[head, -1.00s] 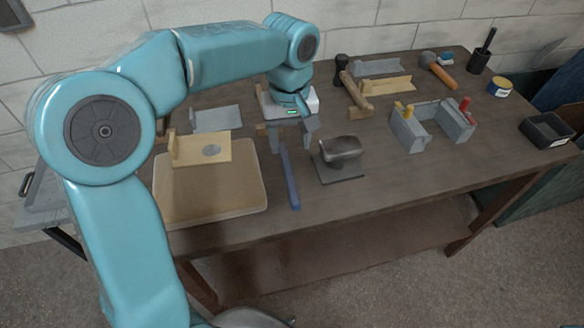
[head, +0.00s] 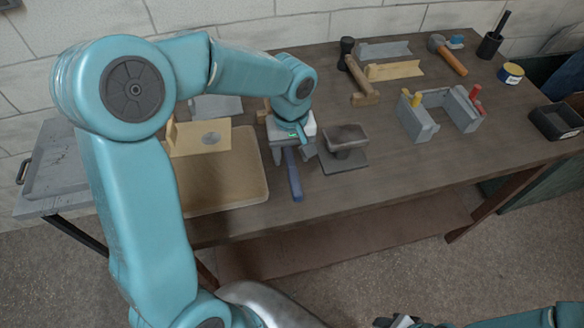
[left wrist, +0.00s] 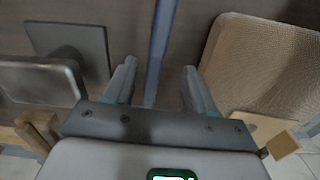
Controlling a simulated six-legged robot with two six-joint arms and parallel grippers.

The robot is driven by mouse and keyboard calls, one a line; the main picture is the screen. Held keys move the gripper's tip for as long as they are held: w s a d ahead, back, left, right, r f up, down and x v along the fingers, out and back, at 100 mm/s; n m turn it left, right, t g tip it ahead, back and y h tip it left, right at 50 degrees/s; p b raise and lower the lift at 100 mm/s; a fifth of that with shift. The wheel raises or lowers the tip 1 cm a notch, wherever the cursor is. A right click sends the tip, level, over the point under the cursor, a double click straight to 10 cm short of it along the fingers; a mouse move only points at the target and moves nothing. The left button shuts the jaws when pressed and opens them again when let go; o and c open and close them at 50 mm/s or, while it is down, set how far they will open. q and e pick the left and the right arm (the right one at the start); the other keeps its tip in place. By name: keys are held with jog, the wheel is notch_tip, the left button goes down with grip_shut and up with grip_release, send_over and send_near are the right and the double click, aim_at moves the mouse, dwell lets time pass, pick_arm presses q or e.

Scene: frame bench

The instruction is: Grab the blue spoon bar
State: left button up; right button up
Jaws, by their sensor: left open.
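The blue spoon bar (head: 294,178) lies lengthwise on the brown bench, between the tan board and a small dark anvil-like block. My left gripper (head: 293,155) is open above the bar's far end, which it partly hides in the head view. In the left wrist view the blue bar (left wrist: 160,45) runs between the two spread fingers of the left gripper (left wrist: 160,70), with a gap on each side. Part of my right gripper (head: 398,321) shows at the bottom edge of the head view, too cut off to tell its jaws.
The dark block on its plate (head: 345,150) stands close right of the bar. The tan board (head: 235,185) lies to the left, with a wooden piece (head: 200,140) on it. A grey vise-like frame (head: 437,113), hammer (head: 448,55) and black tray (head: 556,122) are farther right.

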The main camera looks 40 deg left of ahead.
aim_at(292, 167)
pick_arm(q)
jog(key=shift+s+f, duration=0.1)
jog(key=shift+f, duration=0.3)
jog(key=f, duration=0.2)
jog(key=w+f+p, duration=0.1)
jog(key=f, duration=0.1)
jog(key=shift+s+a+f, duration=0.1)
jog(key=shift+s+f, duration=0.05)
jog(key=shift+f, duration=0.15)
grip_shut()
jog(key=shift+r, duration=0.15)
